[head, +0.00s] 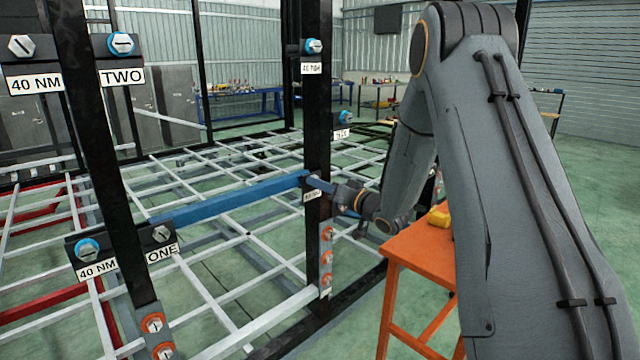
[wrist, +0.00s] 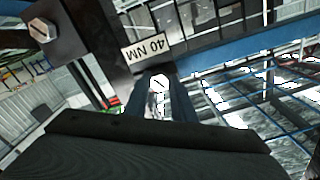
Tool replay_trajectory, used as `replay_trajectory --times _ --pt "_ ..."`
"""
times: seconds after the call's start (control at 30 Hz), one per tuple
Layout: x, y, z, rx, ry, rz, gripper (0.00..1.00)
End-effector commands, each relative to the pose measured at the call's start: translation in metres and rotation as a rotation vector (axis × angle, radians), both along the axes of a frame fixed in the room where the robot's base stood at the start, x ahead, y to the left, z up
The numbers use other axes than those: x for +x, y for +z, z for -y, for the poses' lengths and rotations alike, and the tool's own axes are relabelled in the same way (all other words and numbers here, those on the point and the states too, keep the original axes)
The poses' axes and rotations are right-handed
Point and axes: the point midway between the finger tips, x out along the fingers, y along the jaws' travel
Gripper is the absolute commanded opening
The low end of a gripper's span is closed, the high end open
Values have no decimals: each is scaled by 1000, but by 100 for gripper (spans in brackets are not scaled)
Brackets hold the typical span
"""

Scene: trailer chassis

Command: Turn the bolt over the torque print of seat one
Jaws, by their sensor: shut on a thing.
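The seat one plate is at the lower left of the head view, with a ONE print (head: 162,252) under a plain bolt (head: 161,234). Its 40 NM print (head: 97,269) is under a bolt with a blue collar (head: 88,250). My gripper (head: 318,186) is away from it, at the middle post. In the wrist view my gripper's fingers (wrist: 160,98) are shut on a pale slotted hex bolt (wrist: 160,83) beside a 40 NM print (wrist: 146,47). The small print at this bolt (head: 312,196) is too small to read in the head view, so its seat number cannot be told.
A seat two plate with a TWO print (head: 122,77) is at the upper left. More bolts sit higher on the middle post (head: 317,120). A blue rail (head: 235,200) runs between the posts. An orange stand (head: 425,255) is below my arm. Another bolt (wrist: 40,30) shows in the wrist view.

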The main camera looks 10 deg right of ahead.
Motion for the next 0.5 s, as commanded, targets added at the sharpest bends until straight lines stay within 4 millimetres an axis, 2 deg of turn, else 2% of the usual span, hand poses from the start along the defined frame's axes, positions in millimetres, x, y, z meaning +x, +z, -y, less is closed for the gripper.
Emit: replay_trajectory --times 0.5 --pt "-1 -3 1 28 -1 -22 1"
